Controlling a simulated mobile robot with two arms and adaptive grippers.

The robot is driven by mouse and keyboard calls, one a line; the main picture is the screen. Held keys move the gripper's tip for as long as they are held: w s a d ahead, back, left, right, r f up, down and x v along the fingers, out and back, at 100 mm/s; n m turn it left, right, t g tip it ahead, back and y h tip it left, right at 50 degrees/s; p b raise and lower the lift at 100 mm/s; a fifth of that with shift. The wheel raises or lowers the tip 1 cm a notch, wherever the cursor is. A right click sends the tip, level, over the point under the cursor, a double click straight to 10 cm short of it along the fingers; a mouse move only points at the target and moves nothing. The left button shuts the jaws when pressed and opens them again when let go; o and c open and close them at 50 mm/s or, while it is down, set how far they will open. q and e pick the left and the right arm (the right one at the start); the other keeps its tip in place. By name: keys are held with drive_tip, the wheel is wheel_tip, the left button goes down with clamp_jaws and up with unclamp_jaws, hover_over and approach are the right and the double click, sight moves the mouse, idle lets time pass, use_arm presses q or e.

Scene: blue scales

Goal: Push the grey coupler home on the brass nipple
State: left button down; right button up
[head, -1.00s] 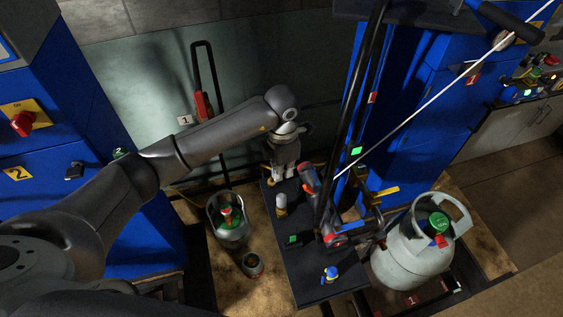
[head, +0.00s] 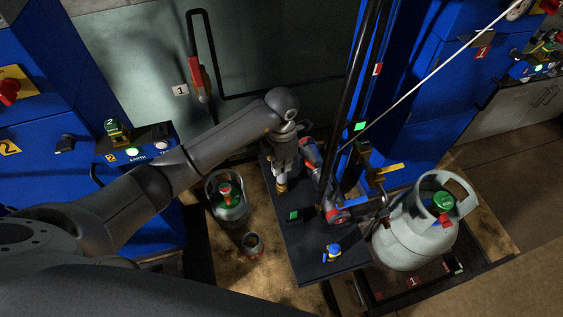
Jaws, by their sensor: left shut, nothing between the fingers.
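My left gripper (head: 282,171) points down over the dark work plate. Its fingers are shut with nothing between them. The tips are at the top of a small upright fitting, and I cannot tell whether they touch it. The grey coupler on this fitting is mostly hidden by the fingers. The brass nipple (head: 281,187) shows just below them, as a short brass-coloured piece standing on the plate. How far the coupler sits on the nipple cannot be made out. My right gripper is not in view.
A red-and-grey tool-like part (head: 311,152) with a black bar stands close right of the gripper. A large grey gas bottle (head: 402,238) is at the right; a smaller bottle (head: 212,207) stands left of the plate. The plate's front part holds a blue-and-yellow fitting (head: 332,252).

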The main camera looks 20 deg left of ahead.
use_arm(q)
drive_tip(key=shift+s+f+b, duration=0.15)
drive_tip(key=shift+f+b, duration=0.4)
drive_tip(key=shift+f, duration=0.05)
idle(0.3)
drive_tip(key=shift+s+r, duration=0.1)
drive_tip(key=shift+r, duration=0.05)
drive_tip(key=shift+w+a+r+p, duration=0.1)
drive_tip(key=shift+w+r+p, duration=0.1)
drive_tip(key=shift+r+p, duration=1)
drive_tip(key=shift+r, duration=0.5)
wheel_tip(320, 180, up, 11)
